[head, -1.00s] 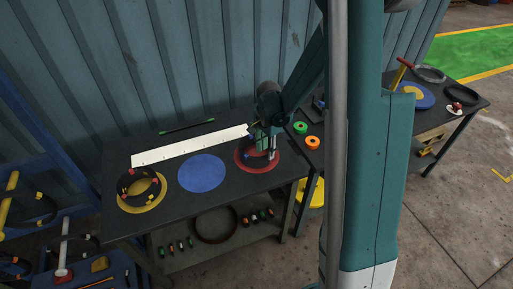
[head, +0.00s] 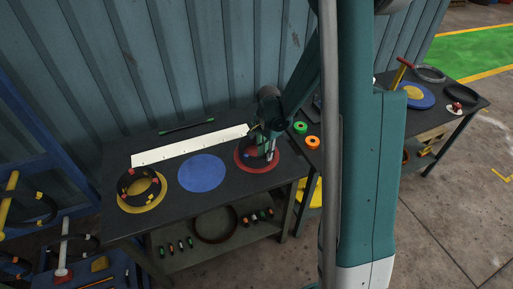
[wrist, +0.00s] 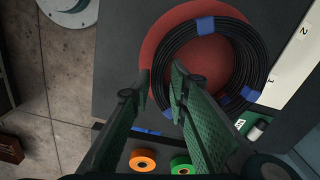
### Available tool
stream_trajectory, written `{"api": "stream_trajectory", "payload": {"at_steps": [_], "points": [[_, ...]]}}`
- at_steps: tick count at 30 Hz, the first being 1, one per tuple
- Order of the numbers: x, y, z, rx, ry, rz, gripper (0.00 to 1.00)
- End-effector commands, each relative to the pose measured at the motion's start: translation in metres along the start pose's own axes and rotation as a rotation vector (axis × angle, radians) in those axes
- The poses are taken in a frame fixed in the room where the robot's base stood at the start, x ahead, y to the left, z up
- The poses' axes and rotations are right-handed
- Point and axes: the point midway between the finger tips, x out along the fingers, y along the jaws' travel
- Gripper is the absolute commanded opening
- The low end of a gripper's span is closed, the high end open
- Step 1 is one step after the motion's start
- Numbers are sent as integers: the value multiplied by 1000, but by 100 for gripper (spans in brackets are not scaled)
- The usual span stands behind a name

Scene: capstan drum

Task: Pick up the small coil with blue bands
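The small black coil with blue bands (wrist: 207,26) lies flat on a red disc (wrist: 178,18) in the wrist view. In the head view the red disc (head: 273,166) is at the right end of the near table, and my gripper hides much of the coil. My gripper (wrist: 160,78) is open, with its two fingertips apart at the coil's left side. The coil's left rim shows between the fingertips. How far down the fingers reach beside it, I cannot tell. My gripper (head: 263,156) also shows over the red disc in the head view.
A white numbered strip (head: 170,154) lies behind the discs. The blue disc (head: 202,173) is bare. A coil with red and yellow bands (head: 139,185) sits on a yellow disc at left. Green (head: 300,127) and orange (head: 313,142) rolls lie right of my gripper.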

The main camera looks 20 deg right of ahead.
Motion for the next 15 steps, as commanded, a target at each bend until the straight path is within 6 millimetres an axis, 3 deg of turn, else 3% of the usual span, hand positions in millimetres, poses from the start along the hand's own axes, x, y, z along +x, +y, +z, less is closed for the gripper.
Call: {"api": "stream_trajectory", "payload": {"at_steps": [4,15], "points": [[0,0,0,0,0,0,0],[-1,0,0,0,0,0,0]]}}
